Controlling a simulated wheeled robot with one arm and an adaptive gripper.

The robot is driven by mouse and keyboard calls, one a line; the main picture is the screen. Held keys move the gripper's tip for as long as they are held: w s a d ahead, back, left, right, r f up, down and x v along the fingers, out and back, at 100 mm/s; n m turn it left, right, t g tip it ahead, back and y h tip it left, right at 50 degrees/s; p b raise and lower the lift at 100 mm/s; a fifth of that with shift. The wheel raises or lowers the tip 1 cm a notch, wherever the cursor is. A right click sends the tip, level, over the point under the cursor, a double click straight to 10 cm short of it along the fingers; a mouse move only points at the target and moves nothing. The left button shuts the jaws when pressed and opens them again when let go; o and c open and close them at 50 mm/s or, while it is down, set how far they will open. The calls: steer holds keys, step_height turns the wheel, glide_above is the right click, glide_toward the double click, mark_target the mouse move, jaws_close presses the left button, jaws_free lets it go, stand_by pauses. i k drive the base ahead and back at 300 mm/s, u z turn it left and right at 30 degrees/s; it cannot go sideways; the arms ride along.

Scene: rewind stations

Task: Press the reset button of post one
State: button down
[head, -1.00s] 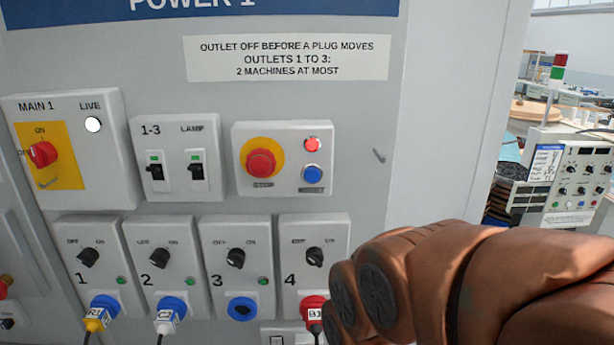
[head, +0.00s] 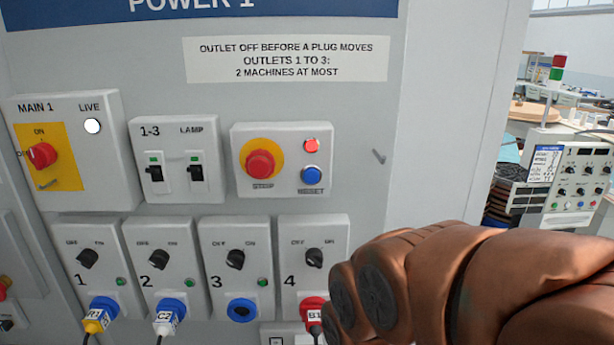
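The blue reset button (head: 312,175) sits on the stop box (head: 284,193) of the POWER 1 panel, above the label RESET. A red lamp (head: 312,146) shows bright above it. The red mushroom stop button (head: 260,163) on its yellow disc is to the left of it. My brown arm covers the lower right of the view, below and right of the box and apart from it. My gripper is not in view.
Main switch box (head: 108,166) with a white LIVE lamp and the breaker box (head: 179,188) are left of the stop box. Outlets 1 to 4 are below; the red plug (head: 313,306) at outlet 4 is partly hidden by my arm.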

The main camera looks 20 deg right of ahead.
mark_target(311, 175)
steer(key=z, duration=0.05)
steer(key=k, duration=1.1)
steer(key=u, duration=1.25)
